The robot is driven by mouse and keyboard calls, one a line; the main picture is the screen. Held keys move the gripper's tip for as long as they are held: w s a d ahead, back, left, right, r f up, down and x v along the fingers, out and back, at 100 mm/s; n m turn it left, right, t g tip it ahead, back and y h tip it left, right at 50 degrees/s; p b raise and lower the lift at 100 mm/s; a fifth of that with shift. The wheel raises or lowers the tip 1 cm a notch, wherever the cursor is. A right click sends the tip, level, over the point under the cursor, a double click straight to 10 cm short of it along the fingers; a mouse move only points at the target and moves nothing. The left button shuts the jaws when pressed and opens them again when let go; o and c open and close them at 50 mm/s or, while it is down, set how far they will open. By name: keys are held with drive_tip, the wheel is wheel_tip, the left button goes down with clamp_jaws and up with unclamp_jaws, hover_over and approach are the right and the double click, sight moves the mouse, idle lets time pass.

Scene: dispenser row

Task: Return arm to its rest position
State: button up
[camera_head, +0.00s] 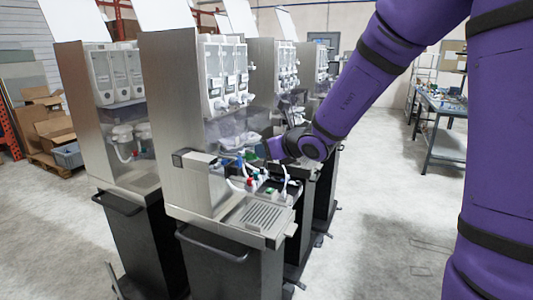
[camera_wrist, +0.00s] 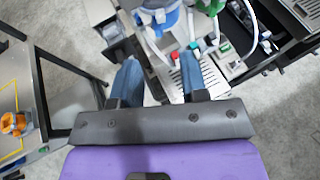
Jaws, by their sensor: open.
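My purple arm reaches in from the right in the head view, with its wrist beside the nearest dispenser (camera_head: 185,120). My gripper (camera_wrist: 158,75) shows in the wrist view with its two blue fingers apart and nothing between them. In the head view the fingers are hard to make out among the tubes. Below and beyond the fingers in the wrist view are a slotted drip tray (camera_wrist: 212,78) and small red, teal and green fittings. The drip tray also shows in the head view (camera_head: 262,214), below the wrist.
More dispensers (camera_head: 105,110) stand in a row to the left and behind. Cardboard boxes (camera_head: 52,130) and a blue crate (camera_head: 68,155) lie at the far left. A workbench (camera_head: 440,105) stands at the back right. The floor (camera_head: 385,210) right of the row is open.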

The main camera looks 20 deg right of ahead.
idle(0.4)
drive_tip(key=s+a+r+n+g+y, duration=0.2)
drive_tip(key=s+a+r+n, duration=0.15)
drive_tip(key=s+n, duration=0.5)
drive_tip(key=s+a+r+n+g+y, duration=0.1)
drive_tip(key=s+a+r+n+g, duration=0.15)
drive_tip(key=s+r+n, duration=0.45)
drive_tip(key=s+d+f+n+g+h, duration=0.1)
drive_tip(key=s+d+n+h, duration=0.3)
drive_tip(key=s+d+n, duration=0.2)
drive_tip(key=s+d+f+n+g+h, duration=0.1)
drive_tip(key=s+d+n+h, duration=0.3)
drive_tip(key=s, duration=0.9)
drive_tip(key=shift+d+f+n+g+h, duration=0.5)
drive_tip(key=shift+d+n, duration=1)
drive_tip(key=shift+n, duration=1.35)
drive_tip(key=shift+s+f, duration=0.1)
